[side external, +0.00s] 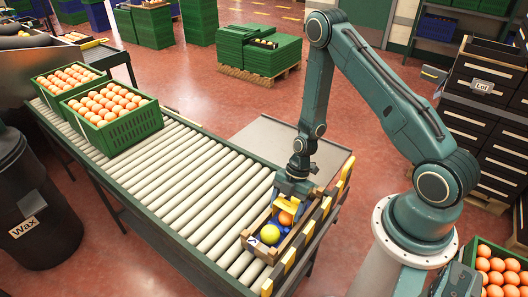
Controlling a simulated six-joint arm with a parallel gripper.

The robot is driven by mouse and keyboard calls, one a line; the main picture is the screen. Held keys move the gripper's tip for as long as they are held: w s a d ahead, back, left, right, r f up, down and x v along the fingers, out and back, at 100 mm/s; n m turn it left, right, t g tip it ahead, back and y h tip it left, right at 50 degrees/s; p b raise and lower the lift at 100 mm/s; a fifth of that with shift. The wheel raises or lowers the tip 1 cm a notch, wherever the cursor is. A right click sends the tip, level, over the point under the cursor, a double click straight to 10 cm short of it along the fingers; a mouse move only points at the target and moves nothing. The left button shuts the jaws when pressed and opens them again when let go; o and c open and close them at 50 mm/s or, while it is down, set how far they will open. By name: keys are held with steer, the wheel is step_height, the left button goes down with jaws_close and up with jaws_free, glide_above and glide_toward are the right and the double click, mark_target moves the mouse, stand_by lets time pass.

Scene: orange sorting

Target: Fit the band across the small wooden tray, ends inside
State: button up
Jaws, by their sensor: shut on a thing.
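The small wooden tray (258,250) sits at the near right end of the roller conveyor. In it are an orange (286,218), a yellow-green fruit (270,234) and blue lining or packing. My gripper (291,189) points down over the far part of the tray. It is shut on a yellow piece that appears to be the band (284,196), close above the orange. The band's ends are too small and partly hidden, so I cannot tell whether they are inside the tray walls.
A yellow-and-black striped rail (312,232) runs along the tray's right side. Two green crates of oranges (128,131) stand at the conveyor's far left end. The rollers (175,175) between are clear. A grey table (268,138) stands behind.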

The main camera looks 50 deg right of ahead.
steer(key=shift+f, duration=0.6)
stand_by(0.7)
steer(key=o, duration=1.1)
steer(key=shift+o, duration=0.2)
steer(key=shift+r, duration=0.2)
steer(key=shift+r, duration=3.85)
